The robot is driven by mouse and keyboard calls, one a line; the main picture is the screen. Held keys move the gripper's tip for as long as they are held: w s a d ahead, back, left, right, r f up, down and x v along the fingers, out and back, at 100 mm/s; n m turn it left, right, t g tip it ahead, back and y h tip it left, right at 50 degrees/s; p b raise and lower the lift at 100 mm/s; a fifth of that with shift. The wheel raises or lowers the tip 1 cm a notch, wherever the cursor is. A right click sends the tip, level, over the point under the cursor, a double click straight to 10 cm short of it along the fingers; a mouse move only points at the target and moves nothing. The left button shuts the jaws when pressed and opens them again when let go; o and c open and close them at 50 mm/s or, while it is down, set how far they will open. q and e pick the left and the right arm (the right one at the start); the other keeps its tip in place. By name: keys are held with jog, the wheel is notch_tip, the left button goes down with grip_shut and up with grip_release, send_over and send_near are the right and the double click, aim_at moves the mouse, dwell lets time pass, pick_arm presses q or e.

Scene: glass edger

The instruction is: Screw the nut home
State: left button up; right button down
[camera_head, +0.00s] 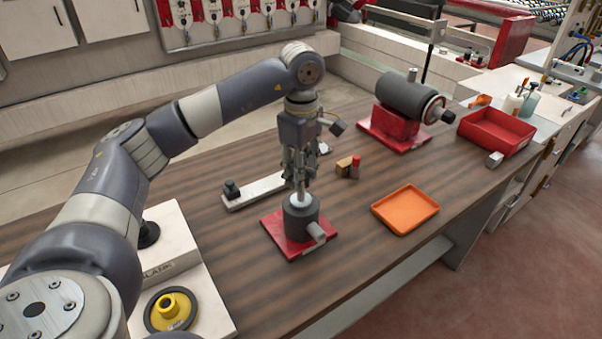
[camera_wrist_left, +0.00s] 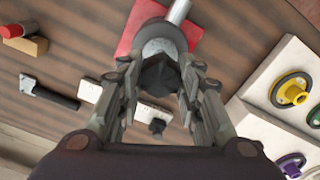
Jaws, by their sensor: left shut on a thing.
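My left gripper (camera_head: 299,187) points straight down over a dark grey upright cylinder (camera_head: 300,220) on a red base plate (camera_head: 270,222). In the left wrist view its fingers (camera_wrist_left: 160,72) close around a dark, angular piece, which I take to be the nut (camera_wrist_left: 158,76). The nut sits at a pale metal disc (camera_wrist_left: 160,47) on top of the cylinder. The fingers hide the nut in the head view, and its thread and seating cannot be seen. A metal stub (camera_head: 316,231) sticks out of the cylinder's side. My right gripper is not in view.
A white bar with a black knob (camera_head: 231,190) lies behind the fixture. A wooden block (camera_head: 344,166) with a red piece is beyond it. An orange tray (camera_head: 406,209) stands right, a red motor stand (camera_head: 395,126) behind. White boards with a yellow wheel (camera_head: 172,305) lie left.

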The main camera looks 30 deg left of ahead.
pick_arm(q)
jog(key=m, duration=0.6)
jog(key=shift+f+b, duration=0.1)
jog(key=shift+b, duration=0.25)
jog(key=m, duration=0.5)
jog(key=m+b, duration=0.1)
jog(key=m, duration=0.3)
jog(key=shift+m, duration=0.3)
jog(key=m, duration=0.5)
jog(key=o, duration=1.1)
jog(key=shift+c, duration=0.2)
